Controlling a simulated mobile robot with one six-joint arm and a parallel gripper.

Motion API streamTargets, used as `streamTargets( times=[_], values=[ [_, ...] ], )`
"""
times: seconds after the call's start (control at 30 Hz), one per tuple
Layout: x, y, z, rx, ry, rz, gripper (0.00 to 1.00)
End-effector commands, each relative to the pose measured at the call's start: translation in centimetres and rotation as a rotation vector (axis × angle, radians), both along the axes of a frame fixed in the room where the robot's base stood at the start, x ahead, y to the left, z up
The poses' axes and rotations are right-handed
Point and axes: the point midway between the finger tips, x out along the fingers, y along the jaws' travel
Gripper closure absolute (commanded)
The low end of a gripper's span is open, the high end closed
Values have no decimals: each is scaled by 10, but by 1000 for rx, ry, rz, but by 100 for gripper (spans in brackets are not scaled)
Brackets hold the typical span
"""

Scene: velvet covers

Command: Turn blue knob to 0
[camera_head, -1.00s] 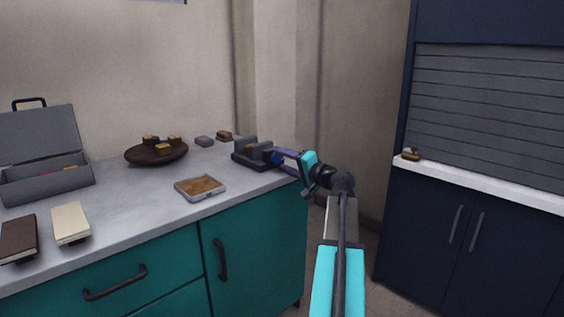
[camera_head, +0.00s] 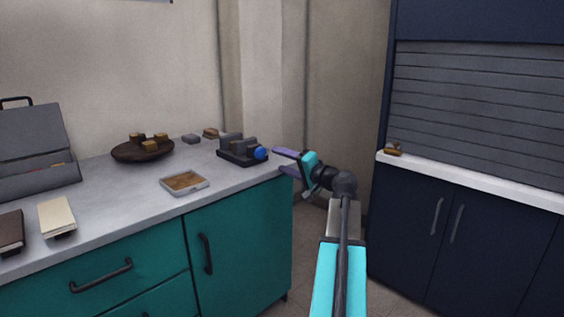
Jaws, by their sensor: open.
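The blue knob (camera_head: 261,153) is on the right end of a small dark device (camera_head: 236,150) with grey blocks on top. The device sits near the right end of the counter. My gripper (camera_head: 278,160) is open and empty, with its purple fingers pointing left toward the knob. The fingertips are just right of the knob and look apart from it. The knob's dial marking is too small to read.
The grey counter (camera_head: 120,205) also holds a small framed tray (camera_head: 184,190), a brown bowl (camera_head: 142,152) with several blocks, books and an open grey toolbox (camera_head: 35,145). A navy cabinet (camera_head: 450,235) with a white ledge stands at right. Open floor lies between them.

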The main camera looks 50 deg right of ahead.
Motion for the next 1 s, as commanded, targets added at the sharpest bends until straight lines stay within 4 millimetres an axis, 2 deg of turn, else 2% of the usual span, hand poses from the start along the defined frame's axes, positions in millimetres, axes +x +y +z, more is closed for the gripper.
streamTargets(
  times=[0.27, 0.47, 0.7, 1.0],
  values=[
    [3, 3, 0, 13, -1, 4, 44],
    [3, 5, 0, 120, -7, 9, 44],
    [2, 11, 6, 399, -43, 36, 44],
    [2, 13, -1, 806, -69, 77, 44]
  ],
)
